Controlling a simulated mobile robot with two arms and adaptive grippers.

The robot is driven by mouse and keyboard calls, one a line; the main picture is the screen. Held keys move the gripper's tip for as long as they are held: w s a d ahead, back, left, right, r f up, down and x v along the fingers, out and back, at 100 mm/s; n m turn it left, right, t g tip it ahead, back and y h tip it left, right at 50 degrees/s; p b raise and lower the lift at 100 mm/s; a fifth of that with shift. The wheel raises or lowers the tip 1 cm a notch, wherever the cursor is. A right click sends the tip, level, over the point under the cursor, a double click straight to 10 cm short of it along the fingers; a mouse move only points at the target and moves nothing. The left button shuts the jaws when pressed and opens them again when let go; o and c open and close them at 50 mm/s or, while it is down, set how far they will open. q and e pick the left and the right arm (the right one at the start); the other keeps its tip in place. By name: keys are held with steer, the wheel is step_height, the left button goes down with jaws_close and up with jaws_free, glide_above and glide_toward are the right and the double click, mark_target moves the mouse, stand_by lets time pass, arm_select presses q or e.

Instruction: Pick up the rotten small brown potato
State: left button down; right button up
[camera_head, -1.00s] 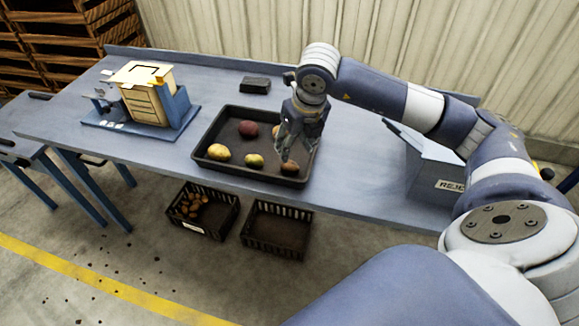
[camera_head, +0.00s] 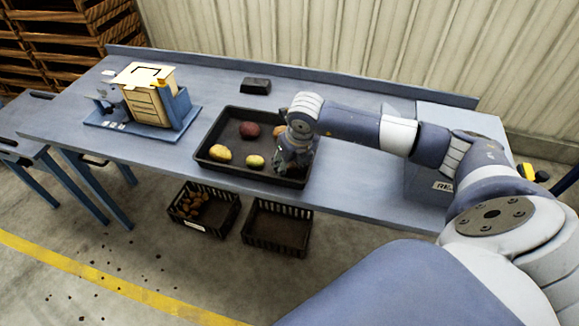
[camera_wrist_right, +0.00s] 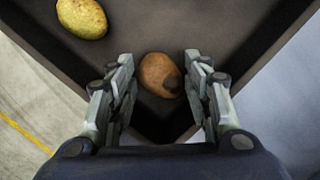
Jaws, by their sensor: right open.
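The small brown potato (camera_wrist_right: 160,75) lies in the corner of the black tray (camera_wrist_right: 235,55) in the right wrist view. It has a dark patch on its right side. My right gripper (camera_wrist_right: 158,85) is open, with one finger on each side of the potato. I cannot tell whether the fingers touch it. In the head view my right gripper (camera_head: 289,165) is low over the tray's near right corner (camera_head: 285,182) and hides the brown potato. My left gripper is not in view.
The tray also holds a yellow potato (camera_head: 220,154), a yellow-green one (camera_head: 255,162) and a red one (camera_head: 249,130). A grey reject bin (camera_head: 425,180) stands right on the table (camera_head: 350,185). A beige box (camera_head: 146,92) stands left. Two black crates (camera_head: 278,229) sit below.

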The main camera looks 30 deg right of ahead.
mark_target(290, 165)
steer(key=c, duration=0.8)
step_height(290, 165, up, 10)
steer(key=b, duration=0.2)
steer(key=s+a+m+g, duration=0.3)
steer(key=s+a+m, duration=0.3)
steer(key=m, duration=1.1)
steer(key=s+a+r+m+g, duration=0.1)
steer(key=s+a+m+g, duration=0.2)
steer(key=m, duration=1.5)
steer(key=s+a, duration=0.4)
steer(key=s, duration=0.1)
steer(key=shift+a, duration=0.15)
